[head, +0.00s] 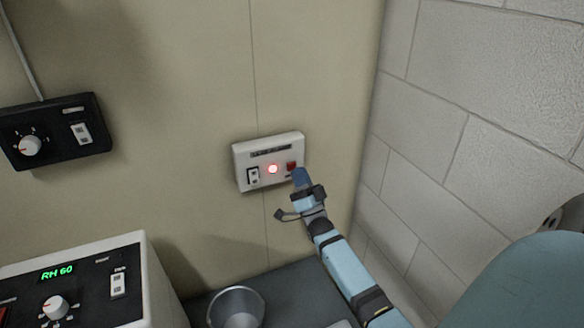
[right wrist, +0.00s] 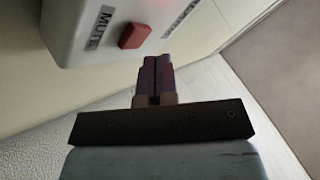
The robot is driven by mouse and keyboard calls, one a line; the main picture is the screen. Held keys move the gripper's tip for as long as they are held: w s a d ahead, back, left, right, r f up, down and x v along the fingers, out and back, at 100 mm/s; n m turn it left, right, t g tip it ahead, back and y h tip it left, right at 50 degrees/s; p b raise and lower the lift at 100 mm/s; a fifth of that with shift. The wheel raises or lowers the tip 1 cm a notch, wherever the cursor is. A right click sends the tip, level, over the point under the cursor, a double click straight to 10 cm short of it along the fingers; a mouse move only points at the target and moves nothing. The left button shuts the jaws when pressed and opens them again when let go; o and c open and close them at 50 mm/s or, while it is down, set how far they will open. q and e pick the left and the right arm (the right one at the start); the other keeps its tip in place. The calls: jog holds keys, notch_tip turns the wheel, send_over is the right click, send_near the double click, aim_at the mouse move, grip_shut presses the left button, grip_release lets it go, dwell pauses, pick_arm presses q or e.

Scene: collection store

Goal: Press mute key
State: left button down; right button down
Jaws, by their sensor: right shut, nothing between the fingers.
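The mute key is a red square button (head: 291,166) on the right side of a white wall panel (head: 243,160). In the right wrist view the red button (right wrist: 134,36) sticks out of the panel beside a MUTE label (right wrist: 99,27). My right gripper (head: 299,174) is shut and empty, just at the lower right of the button. In the right wrist view its fingertips (right wrist: 154,62) are below the button, with a small gap showing between them. A lit red lamp (head: 272,169) and a white rocker switch (head: 253,175) are on the same panel. My left gripper is not in view.
A black control box (head: 60,150) with a knob hangs on the wall at left. A white device (head: 120,255) with a green RM 60 display stands at lower left. A metal cup (head: 237,305) stands on the dark surface. A block wall (head: 470,110) is at right.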

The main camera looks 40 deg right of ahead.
jog(key=shift+w, duration=0.1)
jog(key=shift+w+d, duration=0.15)
jog(key=shift+w, duration=0.15)
jog(key=shift+b, duration=0.3)
dwell(0.3)
jog(key=shift+w+d, duration=0.15)
jog(key=shift+w, duration=0.3)
jog(key=shift+s, duration=0.15)
dwell(0.5)
jog(key=shift+s+a, duration=0.3)
jog(key=shift+s, duration=0.4)
